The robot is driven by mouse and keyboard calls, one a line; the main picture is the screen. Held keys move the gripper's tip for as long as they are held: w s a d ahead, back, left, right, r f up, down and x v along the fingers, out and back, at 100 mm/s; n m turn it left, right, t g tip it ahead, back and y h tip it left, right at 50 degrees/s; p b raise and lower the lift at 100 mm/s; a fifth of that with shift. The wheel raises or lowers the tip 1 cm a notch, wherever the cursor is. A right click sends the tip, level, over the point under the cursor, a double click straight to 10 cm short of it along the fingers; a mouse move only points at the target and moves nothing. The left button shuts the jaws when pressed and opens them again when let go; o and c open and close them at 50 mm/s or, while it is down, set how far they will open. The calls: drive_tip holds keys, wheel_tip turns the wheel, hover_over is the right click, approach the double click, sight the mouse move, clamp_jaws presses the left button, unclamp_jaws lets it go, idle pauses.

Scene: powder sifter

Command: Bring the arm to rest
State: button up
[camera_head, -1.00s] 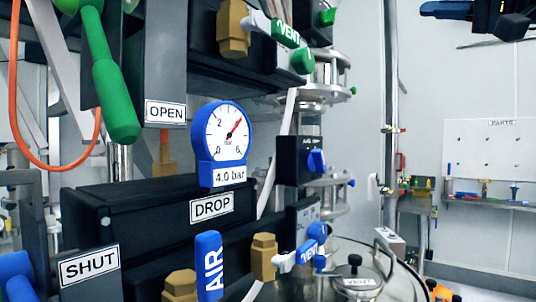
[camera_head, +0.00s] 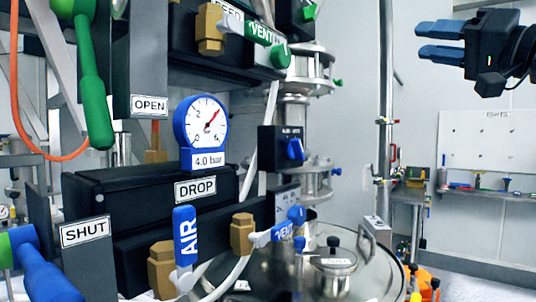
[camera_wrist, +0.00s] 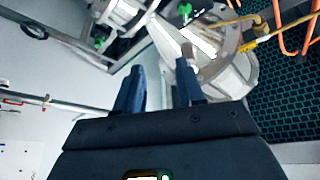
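My gripper (camera_head: 440,41) is at the upper right of the head view, raised in the air and pointing left. Its two blue fingers are apart with nothing between them. In the wrist view the same fingers (camera_wrist: 158,88) stand apart and empty, with metal pipework beyond them. The gripper touches nothing that I can see. Most of my arm is outside the head view.
At the left are a green lever (camera_head: 95,95), a blue pressure gauge (camera_head: 201,122), the blue AIR handle (camera_head: 185,236) and black valve blocks. A round steel lid (camera_head: 262,278) lies below. A parts board (camera_head: 490,140) hangs at the right. Open space surrounds the gripper.

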wheel_tip(320, 180, down, 23)
drive_tip(key=w+m+t+h, duration=0.2)
drive_tip(key=w+m+h, duration=0.1)
drive_tip(key=m+h, duration=0.25)
drive_tip(key=s+f+m+g+h, duration=0.1)
drive_tip(key=s+f+h, duration=0.3)
drive_tip(key=f, duration=0.7)
drive_tip(key=s+f+h, duration=0.1)
drive_tip(key=s+f, duration=0.5)
drive_tip(key=f, duration=0.6)
drive_tip(key=s+a+f+n+g+h, duration=0.1)
drive_tip(key=s+a+f, duration=0.1)
drive_tip(key=s+f, duration=0.6)
drive_tip(key=s+a+f+n+g+h, duration=0.15)
drive_tip(key=s+f, duration=0.35)
drive_tip(key=s, duration=0.8)
drive_tip(key=s+a+r+n, duration=0.1)
drive_tip(key=s+n, duration=0.1)
drive_tip(key=s, duration=0.8)
drive_tip(key=s+a+r+n+g, duration=0.1)
drive_tip(key=s+n, duration=0.1)
drive_tip(key=s, duration=0.8)
drive_tip(key=shift+a+r+n, duration=0.3)
drive_tip(key=shift+r, duration=0.05)
